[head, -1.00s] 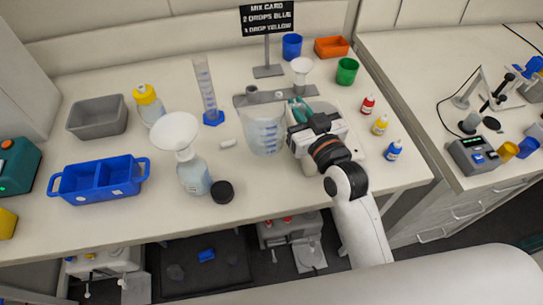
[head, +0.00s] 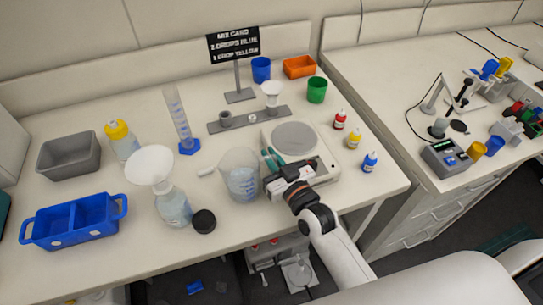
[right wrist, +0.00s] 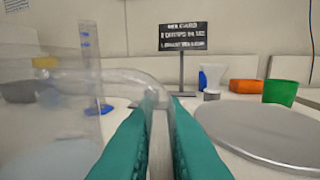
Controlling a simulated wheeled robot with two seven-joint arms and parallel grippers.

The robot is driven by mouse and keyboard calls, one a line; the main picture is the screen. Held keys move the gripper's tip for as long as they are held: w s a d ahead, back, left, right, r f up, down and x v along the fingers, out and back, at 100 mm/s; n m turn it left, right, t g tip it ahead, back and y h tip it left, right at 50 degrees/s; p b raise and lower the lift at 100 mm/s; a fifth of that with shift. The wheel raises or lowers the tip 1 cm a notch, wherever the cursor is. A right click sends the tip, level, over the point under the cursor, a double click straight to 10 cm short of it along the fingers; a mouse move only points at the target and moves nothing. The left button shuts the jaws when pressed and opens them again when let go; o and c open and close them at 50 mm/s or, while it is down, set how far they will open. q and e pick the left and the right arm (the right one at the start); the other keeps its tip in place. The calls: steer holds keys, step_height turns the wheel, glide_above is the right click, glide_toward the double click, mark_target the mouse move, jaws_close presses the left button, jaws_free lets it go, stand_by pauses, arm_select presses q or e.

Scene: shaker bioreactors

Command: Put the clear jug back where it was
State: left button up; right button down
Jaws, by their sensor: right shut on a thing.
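The clear jug (head: 242,178) has blue markings and stands upright in the head view, just left of the white balance (head: 325,172). My right gripper (head: 271,160) is at the jug's right side, shut on its handle. In the right wrist view the clear handle (right wrist: 125,80) runs from the jug's body at the left to between the green fingertips (right wrist: 160,105). I cannot tell whether the jug's base touches the bench. My left gripper is not in view.
A funnel bottle (head: 172,207) and black cap (head: 203,221) are left of the jug; a small white piece (head: 207,171) is close by. A grey funnel rack (head: 245,120) is behind. Dropper bottles (head: 354,139) stand right of the balance. Bench front of the jug is clear.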

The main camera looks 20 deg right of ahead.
steer(key=shift+f, duration=0.15)
steer(key=shift+s+f, duration=0.1)
steer(key=shift+f, duration=0.2)
steer(key=c, duration=1.7)
jaws_free()
steer(key=shift+a+f, duration=0.1)
steer(key=shift+o, duration=1)
steer(key=shift+s+f, duration=0.1)
steer(key=shift+f, duration=0.05)
steer(key=shift+r, duration=0.3)
steer(key=shift+s, duration=0.15)
steer(key=v, duration=0.3)
steer(key=b+v, duration=0.1)
steer(key=v, duration=0.2)
steer(key=b+v, duration=0.1)
steer(key=v, duration=0.3)
steer(key=shift+r, duration=0.25)
steer(key=shift+s+d+r, duration=0.2)
steer(key=shift+s+d, duration=0.1)
steer(key=shift+s, duration=0.35)
